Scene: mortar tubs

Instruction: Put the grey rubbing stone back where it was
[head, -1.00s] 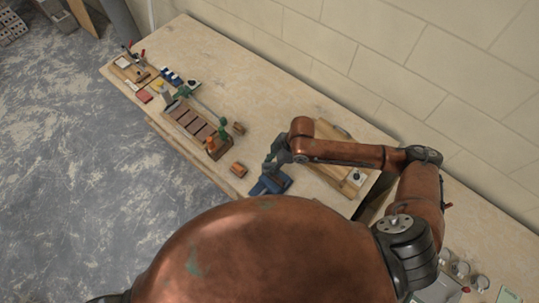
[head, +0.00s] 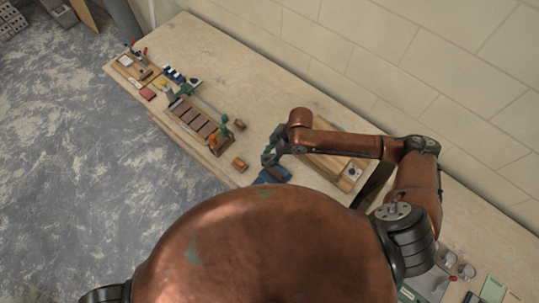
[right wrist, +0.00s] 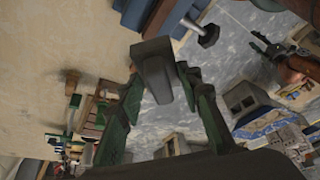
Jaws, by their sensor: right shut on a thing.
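My right gripper (head: 270,157) is over the near part of the workbench, just beyond the blue holder (head: 272,175). In the right wrist view its green and dark fingers (right wrist: 158,85) are shut on a grey block, the rubbing stone (right wrist: 154,68), which sits between the fingertips. In the head view the stone cannot be told apart from the dark gripper. The blue holder also shows in the right wrist view (right wrist: 133,12), with a brown piece on it.
A wooden tray (head: 184,109) with brown bars lies left of the gripper. An orange-brown block (head: 240,164) stands near the front edge. A wooden board (head: 315,160) lies under my right arm. Bare bench (head: 245,95) extends towards the wall.

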